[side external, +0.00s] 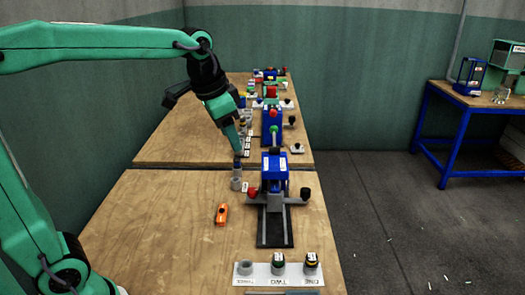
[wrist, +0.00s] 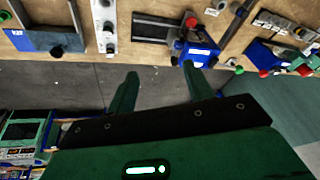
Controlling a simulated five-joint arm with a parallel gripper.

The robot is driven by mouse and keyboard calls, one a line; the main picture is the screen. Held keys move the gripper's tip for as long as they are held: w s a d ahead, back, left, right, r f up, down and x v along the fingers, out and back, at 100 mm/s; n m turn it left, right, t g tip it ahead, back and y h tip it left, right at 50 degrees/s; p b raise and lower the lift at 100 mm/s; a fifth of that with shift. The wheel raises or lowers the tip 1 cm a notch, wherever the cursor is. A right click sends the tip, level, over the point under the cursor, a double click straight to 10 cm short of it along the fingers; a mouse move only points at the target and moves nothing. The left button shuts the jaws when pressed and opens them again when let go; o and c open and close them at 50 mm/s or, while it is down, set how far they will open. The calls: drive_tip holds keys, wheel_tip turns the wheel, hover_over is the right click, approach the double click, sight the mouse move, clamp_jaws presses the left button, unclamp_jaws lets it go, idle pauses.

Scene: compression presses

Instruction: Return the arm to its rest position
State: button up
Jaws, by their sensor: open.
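My gripper shows in the side view (side external: 236,150), pointing down at the left of the blue press (side external: 275,166), over the wooden bench (side external: 165,215). Its tips are near a small grey cylinder (side external: 236,183); I cannot tell whether they touch it. In the wrist view my gripper (wrist: 160,82) has its two green fingers spread apart with nothing between them. The arm is bent, with its upper link crossing the top left of the side view. The blue press also shows in the wrist view (wrist: 196,52).
An orange tool (side external: 222,214) lies on the near bench. A white labelled strip (side external: 255,280) with several round parts is at the front. More presses and parts line the far bench. A blue-framed table (side external: 480,100) stands at right, beyond open floor.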

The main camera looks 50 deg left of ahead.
drive_tip(key=s+f+n+t, duration=0.1)
drive_tip(key=s+f+n, duration=0.3)
drive_tip(key=s, duration=1.1)
wheel_tip(320, 180, down, 2)
drive_tip(key=shift+s+a+f+t, duration=0.15)
drive_tip(key=shift+s+a+t, duration=0.15)
drive_tip(key=shift+s+t, duration=0.1)
